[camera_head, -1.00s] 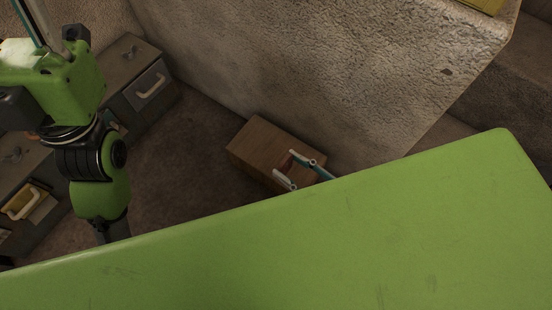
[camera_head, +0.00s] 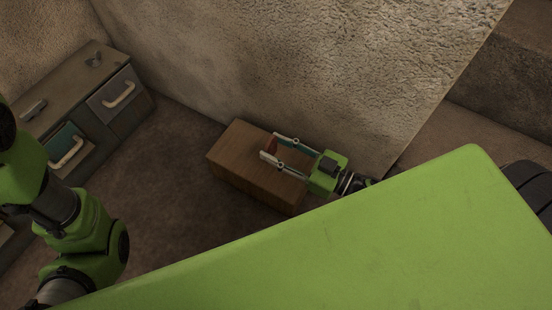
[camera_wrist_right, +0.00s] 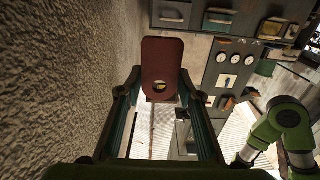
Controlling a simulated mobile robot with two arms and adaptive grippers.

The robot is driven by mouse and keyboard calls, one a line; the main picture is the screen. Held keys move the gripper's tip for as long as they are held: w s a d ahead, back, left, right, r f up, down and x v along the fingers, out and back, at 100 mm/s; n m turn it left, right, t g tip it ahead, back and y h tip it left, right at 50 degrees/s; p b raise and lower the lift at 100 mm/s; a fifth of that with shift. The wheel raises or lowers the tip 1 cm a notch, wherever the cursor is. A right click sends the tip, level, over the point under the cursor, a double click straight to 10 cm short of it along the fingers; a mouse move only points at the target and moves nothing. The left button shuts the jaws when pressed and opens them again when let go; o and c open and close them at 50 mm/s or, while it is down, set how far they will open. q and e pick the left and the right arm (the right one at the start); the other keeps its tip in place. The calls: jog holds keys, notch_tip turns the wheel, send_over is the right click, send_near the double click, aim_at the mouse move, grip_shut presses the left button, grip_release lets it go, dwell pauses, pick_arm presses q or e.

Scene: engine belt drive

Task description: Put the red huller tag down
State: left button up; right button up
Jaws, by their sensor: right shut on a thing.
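The red huller tag (camera_head: 271,145) is a flat dark red plate, held between the fingertips of my right gripper (camera_head: 269,146). In the right wrist view the tag (camera_wrist_right: 162,62) stands out past the fingertips, with a round hole at its near end. My right gripper (camera_wrist_right: 160,84) is shut on it. In the head view, gripper and tag overlap the top of a brown wooden box (camera_head: 237,140); I cannot tell the height between them. My left arm shows at the left, but its gripper is out of view.
A grey drawer cabinet (camera_head: 75,87) with pale handles stands at the upper left. A rough stone wall (camera_head: 300,60) rises behind the wooden box. Brown floor (camera_head: 165,150) lies clear between cabinet and box. My green body covers the lower right.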

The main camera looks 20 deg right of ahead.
jog(key=shift+w+d+f+b, duration=0.15)
jog(key=shift+w+f+b, duration=0.4)
jog(key=shift+f, duration=0.25)
jog(key=f+b, duration=0.2)
jog(key=f, duration=0.1)
jog(key=shift+w+f+b, duration=0.2)
jog(key=shift+f+b, duration=0.1)
jog(key=shift+b, duration=0.1)
jog(key=shift+r, duration=0.15)
jog(key=o, duration=0.9)
